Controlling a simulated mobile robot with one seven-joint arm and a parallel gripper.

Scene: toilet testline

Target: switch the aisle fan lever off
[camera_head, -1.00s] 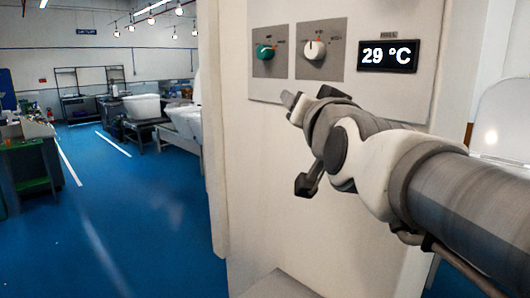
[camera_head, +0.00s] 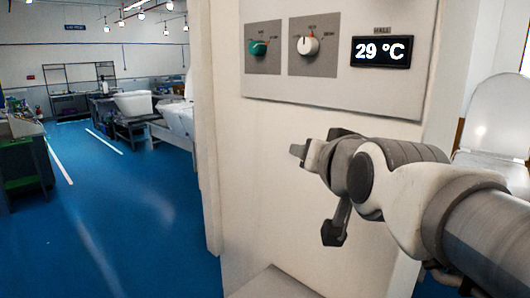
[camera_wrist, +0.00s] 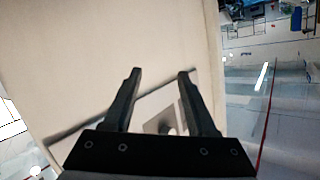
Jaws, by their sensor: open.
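A light control panel (camera_head: 352,88) on the pale wall or column carries a green rotary knob (camera_head: 258,47) at left and a white rotary knob (camera_head: 308,45) to its right, each on a grey plate. Their small labels are too blurred to read, and I cannot tell which is the aisle fan lever. My gripper (camera_head: 298,152) is below the panel, apart from both knobs. In the wrist view my gripper (camera_wrist: 159,73) is open and empty, its two fingers spread before the pale surface. A grey plate with a knob (camera_wrist: 166,126) shows partly between the fingers there.
A display (camera_head: 381,51) reading 29 °C is at the panel's right. A blue floor aisle (camera_head: 110,220) lies open at left, with workbenches and white basins (camera_head: 135,103) beyond. A white toilet-like form (camera_head: 490,125) stands at right.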

